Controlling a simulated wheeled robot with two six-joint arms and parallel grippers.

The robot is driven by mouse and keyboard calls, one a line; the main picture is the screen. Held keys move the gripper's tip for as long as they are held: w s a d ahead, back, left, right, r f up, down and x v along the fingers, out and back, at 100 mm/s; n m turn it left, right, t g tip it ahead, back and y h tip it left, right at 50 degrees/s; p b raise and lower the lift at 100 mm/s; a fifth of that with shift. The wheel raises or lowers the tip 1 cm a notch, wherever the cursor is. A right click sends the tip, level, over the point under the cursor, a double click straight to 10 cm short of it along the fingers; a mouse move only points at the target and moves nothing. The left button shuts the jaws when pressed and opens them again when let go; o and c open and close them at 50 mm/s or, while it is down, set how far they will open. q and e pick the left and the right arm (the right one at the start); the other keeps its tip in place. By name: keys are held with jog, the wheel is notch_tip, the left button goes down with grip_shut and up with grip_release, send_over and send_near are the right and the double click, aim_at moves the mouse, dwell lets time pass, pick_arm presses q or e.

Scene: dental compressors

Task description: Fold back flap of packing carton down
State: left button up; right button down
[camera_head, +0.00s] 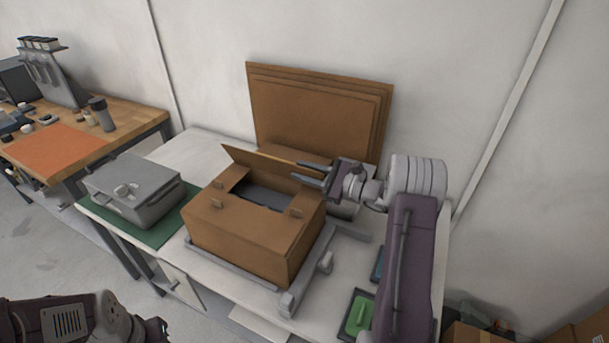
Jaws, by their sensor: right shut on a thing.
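The brown packing carton (240,233) stands on the white table, with a dark opening on top. Its back flap (258,164) stands up, tilted, along the far edge. The front flap (238,217) lies folded in flat, and small brown tabs sit on the top. My right gripper (294,170) reaches in from the right and is shut on the back flap near its right end; the exact contact is small to see. My left arm shows at the bottom left, but its gripper is out of view.
Stacked cardboard sheets (315,110) lean on the wall behind the carton. A grey case (135,190) sits on a green mat (168,232) at left. A grey frame (240,282) lies under the carton. A green object (357,314) lies in a dark tray at right.

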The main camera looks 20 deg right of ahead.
jog(key=shift+s, duration=0.1)
dwell(0.3)
jog(key=c, duration=1.2)
grip_release()
jog(key=b+v, duration=0.1)
jog(key=v, duration=0.8)
jog(key=shift+s, duration=0.15)
